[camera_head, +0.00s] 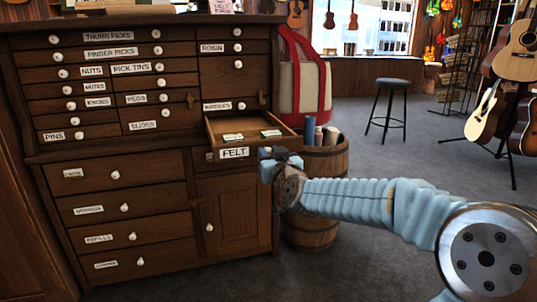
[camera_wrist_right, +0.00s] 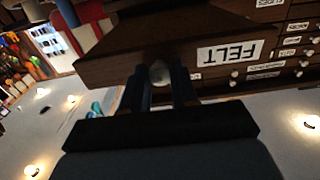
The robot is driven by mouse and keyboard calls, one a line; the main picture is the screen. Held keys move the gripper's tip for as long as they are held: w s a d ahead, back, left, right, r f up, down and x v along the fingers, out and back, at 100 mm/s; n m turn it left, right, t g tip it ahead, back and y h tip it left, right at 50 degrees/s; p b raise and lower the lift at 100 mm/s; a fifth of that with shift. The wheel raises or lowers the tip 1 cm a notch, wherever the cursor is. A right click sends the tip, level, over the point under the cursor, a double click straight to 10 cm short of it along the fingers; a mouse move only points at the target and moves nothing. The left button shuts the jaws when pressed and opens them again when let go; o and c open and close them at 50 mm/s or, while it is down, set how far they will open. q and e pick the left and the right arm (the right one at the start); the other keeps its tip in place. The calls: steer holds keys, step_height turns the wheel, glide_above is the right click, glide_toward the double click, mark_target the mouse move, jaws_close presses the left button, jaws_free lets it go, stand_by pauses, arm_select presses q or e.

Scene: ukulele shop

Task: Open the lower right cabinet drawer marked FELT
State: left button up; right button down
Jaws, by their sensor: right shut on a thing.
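The FELT drawer (camera_head: 255,143) stands pulled out from the lower right of the cabinet's upper part, with small pale packets (camera_head: 233,137) inside. Its FELT label (camera_head: 235,153) faces me and shows upside down in the wrist view (camera_wrist_right: 229,52). My right gripper (camera_head: 268,157) is at the right end of the drawer front. In the right wrist view its two dark fingers (camera_wrist_right: 160,85) are closed around the drawer's white round knob (camera_wrist_right: 160,72). The knob is hidden in the head view. My left gripper is not in view.
The wooden cabinet (camera_head: 120,153) has several other labelled drawers, all shut, and a lower door (camera_head: 232,213). A barrel (camera_head: 318,190) with rolls stands just right of the open drawer. A bag (camera_head: 303,85), a stool (camera_head: 390,100) and guitars (camera_head: 484,115) are further right. Grey floor lies between.

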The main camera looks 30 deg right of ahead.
steer(key=shift+s+a, duration=0.1)
steer(key=shift+s, duration=0.2)
steer(key=c, duration=0.9)
jaws_free()
steer(key=shift+o, duration=0.2)
steer(key=p+v, duration=0.1)
steer(key=v, duration=1.2)
steer(key=shift+s, duration=0.4)
steer(key=shift+f, duration=0.15)
